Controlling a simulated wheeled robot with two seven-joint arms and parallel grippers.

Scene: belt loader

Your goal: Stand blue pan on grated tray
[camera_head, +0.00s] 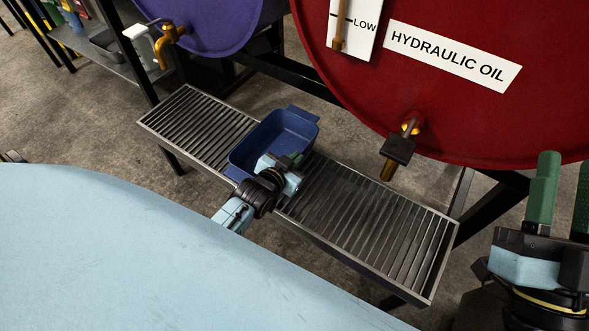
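The blue pan (275,136), a deep open tub with tab handles, is upright over the middle of the grated tray (375,217). It looks set down on the slats, but its underside is hidden. My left gripper (294,160) is at the pan's near right side, with a green finger at the rim. Its other finger is hidden, so its grip on the pan cannot be told. My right gripper (563,192) is at the lower right, far from the pan; its two green fingers are apart with nothing between them.
A red hydraulic oil drum (450,110) with a tap (398,150) overhangs the tray's right part. A purple drum (215,22) with a brass tap (167,45) stands at the upper left. Bare slats lie either side of the pan. A shelf (110,62) is at the far left.

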